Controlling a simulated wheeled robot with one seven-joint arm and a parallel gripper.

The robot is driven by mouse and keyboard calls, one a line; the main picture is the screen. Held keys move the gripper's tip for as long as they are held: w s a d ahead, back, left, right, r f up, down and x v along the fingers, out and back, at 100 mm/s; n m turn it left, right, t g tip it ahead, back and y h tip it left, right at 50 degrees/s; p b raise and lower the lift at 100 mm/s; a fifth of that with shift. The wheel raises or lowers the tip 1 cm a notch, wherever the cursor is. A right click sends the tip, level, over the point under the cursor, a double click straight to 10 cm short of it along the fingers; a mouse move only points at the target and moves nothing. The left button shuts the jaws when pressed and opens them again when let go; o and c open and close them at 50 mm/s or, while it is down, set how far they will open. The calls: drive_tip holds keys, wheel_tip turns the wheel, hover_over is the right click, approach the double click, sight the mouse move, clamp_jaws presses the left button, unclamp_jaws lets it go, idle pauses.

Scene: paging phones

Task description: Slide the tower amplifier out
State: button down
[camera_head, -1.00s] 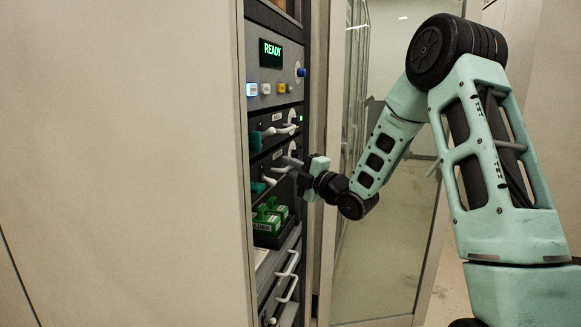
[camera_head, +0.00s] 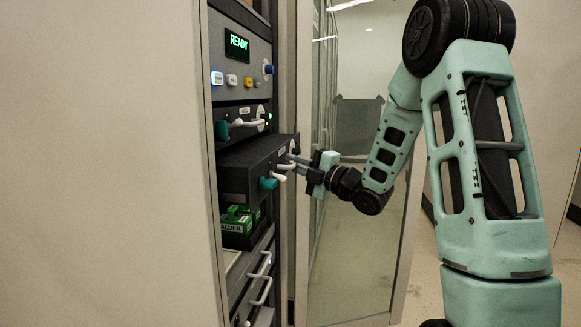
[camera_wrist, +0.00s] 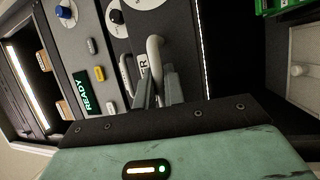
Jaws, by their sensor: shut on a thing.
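The tower amplifier (camera_head: 245,165) is a dark box in the rack, and its front stands out well past the units around it. My gripper (camera_head: 297,161) is shut on the pale handle (camera_wrist: 153,52), in front of the box. In the wrist view, my two fingers (camera_wrist: 159,88) close about this handle, beside a partly hidden white label. The amplifier's rear is hidden inside the rack.
Above is a panel with a green READY display (camera_head: 237,44) and a similar unit with a pale handle (camera_head: 243,123). Below sits a tray of green items (camera_head: 240,217), partly covered by the box. A glass door (camera_head: 355,230) stands behind my arm.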

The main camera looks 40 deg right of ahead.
drive_tip(key=c, duration=1.8)
unclamp_jaws()
drive_tip(key=b+v, duration=0.5)
drive_tip(key=v, duration=1.2)
drive_tip(key=shift+s, duration=0.2)
